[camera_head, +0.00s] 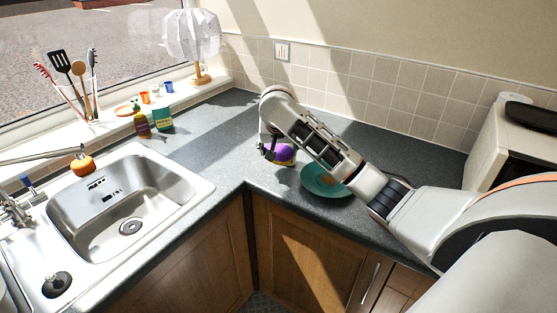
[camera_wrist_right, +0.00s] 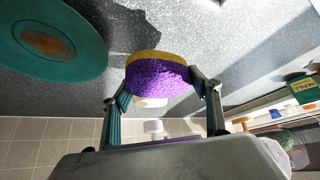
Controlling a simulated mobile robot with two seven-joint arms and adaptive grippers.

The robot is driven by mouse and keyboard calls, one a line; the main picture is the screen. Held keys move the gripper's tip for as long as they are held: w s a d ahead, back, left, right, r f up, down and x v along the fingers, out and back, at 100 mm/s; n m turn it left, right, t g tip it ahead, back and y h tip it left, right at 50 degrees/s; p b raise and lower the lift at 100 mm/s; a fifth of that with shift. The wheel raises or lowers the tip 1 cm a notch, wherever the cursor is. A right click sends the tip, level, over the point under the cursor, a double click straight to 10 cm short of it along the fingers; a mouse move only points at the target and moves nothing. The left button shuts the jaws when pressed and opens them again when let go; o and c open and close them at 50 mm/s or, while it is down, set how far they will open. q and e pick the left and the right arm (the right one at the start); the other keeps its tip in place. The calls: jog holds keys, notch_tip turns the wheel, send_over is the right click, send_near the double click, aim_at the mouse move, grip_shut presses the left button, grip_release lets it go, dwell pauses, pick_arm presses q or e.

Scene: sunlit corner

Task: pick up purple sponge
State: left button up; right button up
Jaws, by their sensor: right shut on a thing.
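The purple sponge (camera_head: 284,153) has a yellow layer and is at the counter's inner corner in the head view. In the right wrist view the sponge (camera_wrist_right: 158,78) sits between the two fingers, purple side toward the gripper and yellow edge away. My right gripper (camera_head: 268,152) is shut on the sponge; its fingers (camera_wrist_right: 162,92) press on both sides of it. Part of the sponge is hidden by the gripper in the head view. I cannot tell whether it touches the counter. My left gripper is not in view.
A teal plate (camera_head: 318,184) lies on the counter right of the sponge, partly under my right arm. A steel sink (camera_head: 117,207) is at left. The grey counter (camera_head: 215,140) between is clear.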

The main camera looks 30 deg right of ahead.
jog(key=s+a, duration=0.3)
jog(key=a, duration=0.6)
jog(key=s+a+r, duration=0.1)
jog(key=s+a, duration=0.3)
jog(key=a, duration=0.5)
jog(key=shift+s, duration=0.25)
jog(key=shift+c, duration=0.3)
